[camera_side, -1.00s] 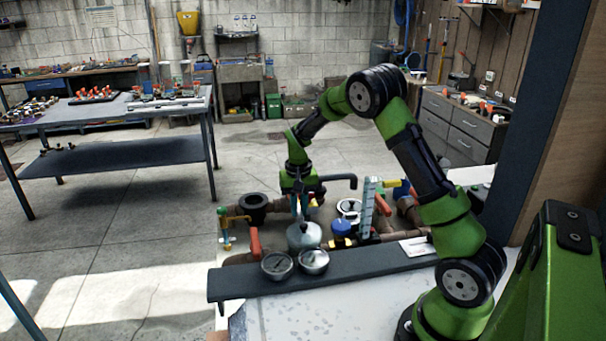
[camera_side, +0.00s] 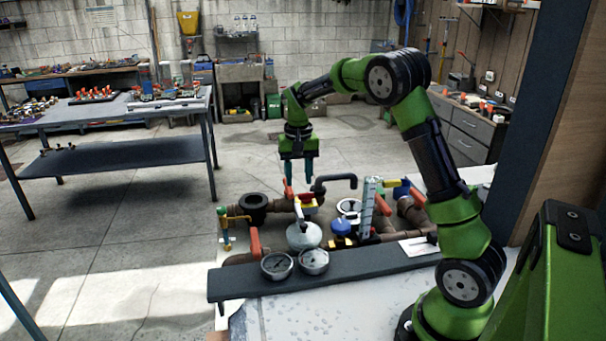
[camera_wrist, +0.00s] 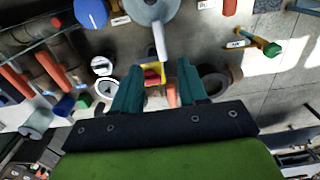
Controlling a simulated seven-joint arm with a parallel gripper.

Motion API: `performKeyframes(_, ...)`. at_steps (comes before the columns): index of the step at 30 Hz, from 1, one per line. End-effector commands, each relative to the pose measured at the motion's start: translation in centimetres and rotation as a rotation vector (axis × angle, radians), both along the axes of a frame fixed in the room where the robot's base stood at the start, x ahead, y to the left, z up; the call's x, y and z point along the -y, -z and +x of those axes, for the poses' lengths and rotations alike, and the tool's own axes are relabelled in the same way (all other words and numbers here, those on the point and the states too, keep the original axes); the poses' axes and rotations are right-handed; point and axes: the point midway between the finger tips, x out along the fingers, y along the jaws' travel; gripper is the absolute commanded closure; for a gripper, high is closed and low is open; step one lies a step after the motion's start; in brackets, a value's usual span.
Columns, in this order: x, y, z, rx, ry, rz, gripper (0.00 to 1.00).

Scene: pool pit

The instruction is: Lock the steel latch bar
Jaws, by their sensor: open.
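My gripper (camera_side: 299,180) is open and empty, pointing down above the pipework; its two teal fingers also show in the wrist view (camera_wrist: 158,72). A pale metal bar (camera_wrist: 160,42), which looks like the steel latch bar, runs from the grey domed vessel (camera_wrist: 148,9) to a yellow bracket with a red part (camera_wrist: 152,74). In the side view the bar (camera_side: 298,210) stands between the dome (camera_side: 304,237) and the yellow bracket (camera_side: 309,203). The fingers are above the bracket, apart from it. I cannot tell whether the bar is seated.
A dark hooked pipe (camera_side: 340,182) rises right of the bracket. Two gauges (camera_side: 277,265) sit on the dark front rail (camera_side: 370,267). A red lever (camera_side: 254,243), a blue cap (camera_side: 341,228) and a clear upright scale (camera_side: 368,205) crowd the pipework. The air above is free.

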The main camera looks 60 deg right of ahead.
Motion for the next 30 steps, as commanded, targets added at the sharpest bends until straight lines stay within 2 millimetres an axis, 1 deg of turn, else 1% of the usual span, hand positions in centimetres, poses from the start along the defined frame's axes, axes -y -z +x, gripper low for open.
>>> performKeyframes(1, 0.0, -1.3, 0.1, 0.005, 0.0, -0.002, 0.57)
performKeyframes(3, 0.0, -2.9, 0.1, 0.004, -0.001, -0.001, 0.57)
performKeyframes(6, 0.0, -4.7, 0.0, 0.003, 0.0, -0.001, 0.57)
performKeyframes(9, 0.0, -6.0, 0.0, 0.002, 0.0, -0.001, 0.57)
performKeyframes(12, 0.0, -6.8, 0.0, 0.001, 0.001, -0.001, 0.57)
performKeyframes(16, 0.0, -7.2, 0.0, 0.001, 0.0, -0.001, 0.57)
performKeyframes(26, 0.2, -7.1, 0.2, 0.01, -0.001, -0.011, 0.57)
performKeyframes(28, 0.2, -6.0, 0.0, 0.009, -0.007, -0.011, 0.57)
performKeyframes(30, -0.6, -5.5, -0.7, 0.024, -0.022, -0.002, 0.57)
